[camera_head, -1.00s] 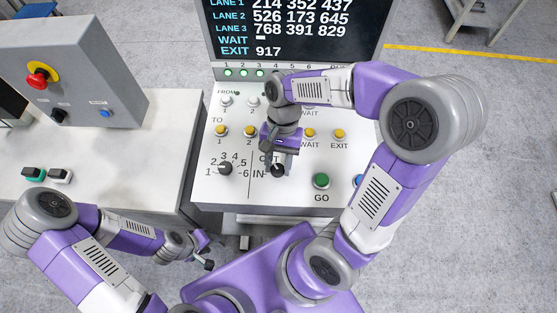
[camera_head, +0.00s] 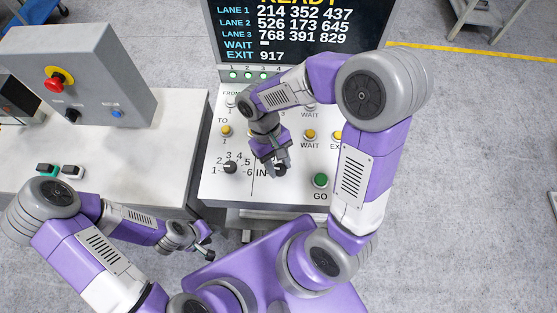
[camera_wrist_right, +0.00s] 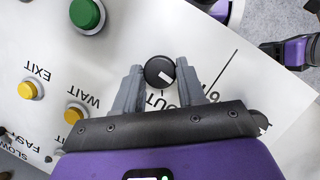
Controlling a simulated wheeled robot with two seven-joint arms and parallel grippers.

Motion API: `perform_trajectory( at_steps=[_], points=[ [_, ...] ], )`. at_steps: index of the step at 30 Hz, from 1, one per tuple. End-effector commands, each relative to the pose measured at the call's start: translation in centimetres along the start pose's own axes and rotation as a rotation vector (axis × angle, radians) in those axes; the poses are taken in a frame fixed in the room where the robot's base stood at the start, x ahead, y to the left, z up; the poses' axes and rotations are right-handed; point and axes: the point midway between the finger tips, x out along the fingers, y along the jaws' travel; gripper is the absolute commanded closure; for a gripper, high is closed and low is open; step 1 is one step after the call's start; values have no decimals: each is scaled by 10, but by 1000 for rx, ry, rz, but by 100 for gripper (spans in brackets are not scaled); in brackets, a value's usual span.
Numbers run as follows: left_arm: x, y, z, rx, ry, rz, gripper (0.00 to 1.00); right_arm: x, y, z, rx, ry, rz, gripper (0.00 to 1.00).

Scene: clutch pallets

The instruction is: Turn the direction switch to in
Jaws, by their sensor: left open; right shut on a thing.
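The direction switch is a round black knob (camera_wrist_right: 159,72) with a white mark, in the right wrist view. The mark points right and slightly down in that view; the OUT lettering is below the knob, partly hidden. In the head view the knob (camera_head: 280,170) sits right of the IN label (camera_head: 261,173), mostly covered by my right gripper (camera_head: 276,165). My right gripper also shows in the wrist view (camera_wrist_right: 160,84), its two fingers on either side of the knob, shut on it. My left gripper (camera_head: 208,247) is open and empty, beyond the panel's lower left corner.
A numbered selector knob (camera_head: 230,167) lies left of the switch. The green GO button (camera_head: 320,180) and yellow WAIT button (camera_head: 310,135) are to the right. A screen (camera_head: 300,35) stands behind the panel. A grey box with a red emergency button (camera_head: 54,84) stands left.

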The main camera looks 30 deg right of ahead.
Motion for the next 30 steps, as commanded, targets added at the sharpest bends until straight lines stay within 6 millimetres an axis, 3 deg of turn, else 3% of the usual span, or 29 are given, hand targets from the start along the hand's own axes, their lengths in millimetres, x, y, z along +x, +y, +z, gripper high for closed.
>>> perform_trajectory(
  at_steps=[9, 24, 25, 30],
  points=[
    [-4, 2, 0, 0, 0, 0, 57, -1, -1, -1, -102, 4, 42, 91],
    [-4, 2, 0, 0, 0, 0, 57, -1, -1, -1, -121, 5, 50, 91],
    [-4, 2, 0, 0, 0, 0, 57, -1, -1, -1, -121, 5, 50, 59],
    [-4, 2, 0, 0, 0, 0, 57, -1, -1, -1, -119, 4, 49, 36]
  ],
)
